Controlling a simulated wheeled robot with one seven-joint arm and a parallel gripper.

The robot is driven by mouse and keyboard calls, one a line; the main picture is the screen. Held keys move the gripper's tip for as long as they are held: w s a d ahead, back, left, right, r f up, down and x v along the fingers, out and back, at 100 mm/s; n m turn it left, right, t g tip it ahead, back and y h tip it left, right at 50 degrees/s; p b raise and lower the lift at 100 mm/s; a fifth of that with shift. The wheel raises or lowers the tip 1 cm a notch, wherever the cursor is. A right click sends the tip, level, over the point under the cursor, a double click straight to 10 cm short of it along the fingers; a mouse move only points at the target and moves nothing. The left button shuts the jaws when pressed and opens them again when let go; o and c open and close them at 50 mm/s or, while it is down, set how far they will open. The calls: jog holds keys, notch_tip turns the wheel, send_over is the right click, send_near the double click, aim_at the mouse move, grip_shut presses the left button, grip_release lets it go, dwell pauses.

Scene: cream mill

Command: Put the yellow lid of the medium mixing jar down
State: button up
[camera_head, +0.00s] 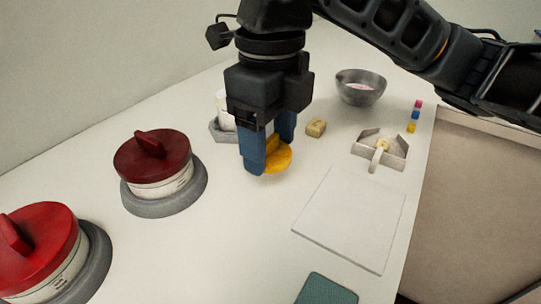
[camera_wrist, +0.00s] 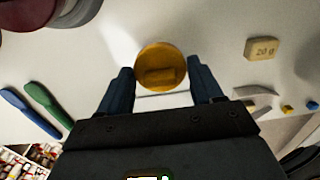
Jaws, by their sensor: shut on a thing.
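The yellow lid (camera_head: 278,158) is round with a raised bar on top. It is between the blue fingertips of my gripper (camera_head: 266,150), which is shut on it, pointing down over the pale counter. In the wrist view the lid (camera_wrist: 161,60) lies between both fingers (camera_wrist: 161,84), its bar facing the camera. In the head view a finger hides part of the lid. Whether the lid touches the counter I cannot tell. A white jar (camera_head: 224,108) stands in a grey holder behind my gripper, partly hidden; whether it is the medium mixing jar is unclear.
Two red-lidded jars (camera_head: 152,158) (camera_head: 38,245) stand at left. A white square (camera_head: 349,222) lies bare in front. Blue (camera_wrist: 30,110) and green (camera_wrist: 48,105) utensils lie at left.

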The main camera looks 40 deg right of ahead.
aim_at(270, 151)
jog(key=shift+f, duration=1.6)
jog(key=shift+b, duration=0.3)
jog(key=shift+f, duration=0.2)
jog(key=o, duration=1)
notch_tip(270, 151, up, 12)
jog(key=p, duration=0.2)
jog(key=shift+r+p, duration=0.2)
jog(key=shift+p, duration=0.1)
